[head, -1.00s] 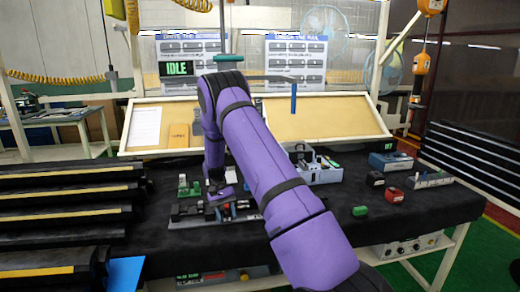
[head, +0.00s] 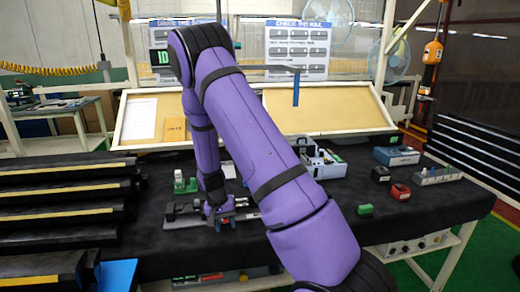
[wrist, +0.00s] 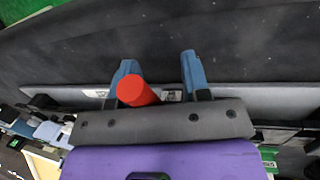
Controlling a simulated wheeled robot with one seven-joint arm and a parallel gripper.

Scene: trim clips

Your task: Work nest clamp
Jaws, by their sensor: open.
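The work nest (head: 184,221) is a long grey plate with dark clamp parts, lying near the front middle of the black table. My gripper (head: 218,219) is down at it, partly hidden by my purple arm. In the wrist view, my two blue fingers (wrist: 158,80) are open over the light grey plate edge (wrist: 245,96). A red cylindrical clamp handle tip (wrist: 138,93) lies between them, close to the left finger, with a gap to the right one. I cannot tell if it touches the left finger. The rest of the clamp is hidden under my gripper.
A green-and-white piece (head: 185,184) stands behind the nest. A grey bin (head: 325,166) with parts is right of my arm. Black racks (head: 65,210) stand left.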

